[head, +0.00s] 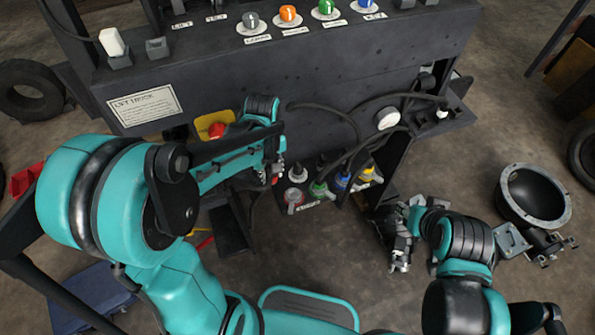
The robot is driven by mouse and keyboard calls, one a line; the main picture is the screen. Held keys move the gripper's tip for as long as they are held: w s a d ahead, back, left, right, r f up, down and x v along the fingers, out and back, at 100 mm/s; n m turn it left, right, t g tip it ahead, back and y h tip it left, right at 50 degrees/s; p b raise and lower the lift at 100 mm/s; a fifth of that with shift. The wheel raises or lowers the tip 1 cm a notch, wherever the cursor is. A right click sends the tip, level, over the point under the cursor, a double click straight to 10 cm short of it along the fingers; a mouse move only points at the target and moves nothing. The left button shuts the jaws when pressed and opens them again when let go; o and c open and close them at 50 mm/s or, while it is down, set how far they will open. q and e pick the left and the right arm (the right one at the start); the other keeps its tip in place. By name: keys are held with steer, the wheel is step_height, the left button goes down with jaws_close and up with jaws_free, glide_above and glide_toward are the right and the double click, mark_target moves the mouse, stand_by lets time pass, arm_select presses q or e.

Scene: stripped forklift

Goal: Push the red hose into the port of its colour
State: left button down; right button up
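My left gripper (275,174) points down at the front of the dark forklift panel, just left of the row of ports. A small red piece shows at its fingertips; whether it is the red hose's end and whether the fingers grip it, I cannot tell. No full length of red hose is clearly visible; my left arm covers part of that area. My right gripper (399,262) hangs low over the floor, right of the panel, apart from the ports; its finger gap is unclear.
Green (318,189), blue (342,181) and yellow (365,174) fittings continue the row, with dark hoses (325,108) looping above. A red button (217,130) on a yellow plate sits behind my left arm.

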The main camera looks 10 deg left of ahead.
arm_select(q)
steer(key=shift+w+d+f+m+b, duration=0.35)
steer(key=shift+d+f+m, duration=0.7)
steer(key=shift+m, duration=1.05)
steer(key=shift+w+d+f+m+b, duration=0.25)
steer(key=shift+d+f+m, duration=0.8)
steer(key=shift+m, duration=1.05)
steer(key=shift+w+d+f+m+b, duration=0.35)
steer(key=shift+d+f+m, duration=0.7)
steer(key=shift+m, duration=1.05)
steer(key=shift+s+a+f, duration=0.1)
steer(key=shift+a+f, duration=0.05)
steer(key=shift+a, duration=0.05)
steer(key=shift+f, duration=0.1)
steer(key=shift+f+b, duration=0.25)
steer(key=shift+b, duration=0.1)
steer(key=shift+f, duration=0.1)
steer(key=shift+f+b, duration=0.35)
steer(key=shift+b, duration=0.15)
